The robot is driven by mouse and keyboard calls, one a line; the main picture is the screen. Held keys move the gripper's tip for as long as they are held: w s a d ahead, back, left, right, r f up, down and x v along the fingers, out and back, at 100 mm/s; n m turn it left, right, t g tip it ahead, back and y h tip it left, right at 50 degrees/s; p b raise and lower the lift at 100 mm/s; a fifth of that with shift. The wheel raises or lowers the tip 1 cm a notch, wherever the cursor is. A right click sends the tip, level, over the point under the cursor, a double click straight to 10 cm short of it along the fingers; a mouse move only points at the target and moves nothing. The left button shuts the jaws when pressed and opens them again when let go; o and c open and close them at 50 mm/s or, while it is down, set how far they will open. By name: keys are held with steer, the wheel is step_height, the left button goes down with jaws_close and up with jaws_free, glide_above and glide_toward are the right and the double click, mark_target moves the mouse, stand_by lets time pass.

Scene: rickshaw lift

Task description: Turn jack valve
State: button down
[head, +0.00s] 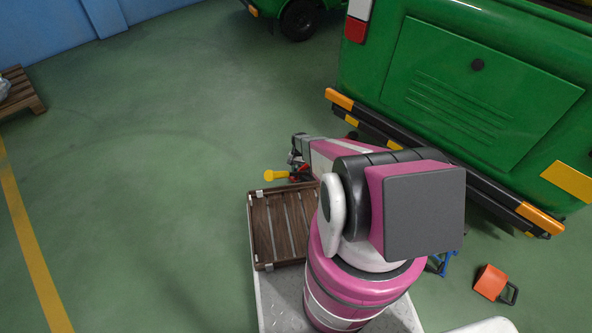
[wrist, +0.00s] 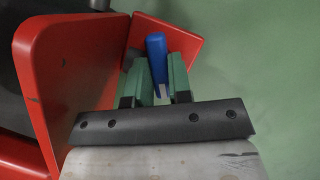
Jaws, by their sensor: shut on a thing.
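In the wrist view, the two green fingers of my gripper (wrist: 158,80) are shut on a blue upright piece, which looks like the jack valve (wrist: 156,50). Red panels of the jack (wrist: 75,70) stand to the left of and behind the fingers. In the head view, my arm reaches down beside the green rickshaw (head: 480,80), and the gripper end is small there. A yellow bar end (head: 272,176) with a bit of red shows beside it. The valve cannot be made out in the head view.
A wooden slatted tray (head: 262,232) sits in front of my arm's base. The rickshaw's black and orange bumper (head: 440,160) is close to the right of my arm. An orange object (head: 490,281) lies at the lower right.

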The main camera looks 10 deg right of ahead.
steer(key=c, duration=1)
jaws_free()
steer(key=shift+c, duration=0.2)
steer(key=shift+r, duration=0.15)
steer(key=v, duration=1)
steer(key=shift+w+r, duration=0.2)
steer(key=shift+r, duration=0.05)
steer(key=shift+d, duration=0.15)
steer(key=o, duration=0.6)
steer(key=shift+o, duration=0.2)
steer(key=s+a+n+t+h, duration=0.25)
steer(key=a+n+h, duration=0.35)
steer(key=n, duration=1.2)
steer(key=x, duration=1.1)
steer(key=shift+s+a+f, duration=0.15)
steer(key=shift+f, duration=0.1)
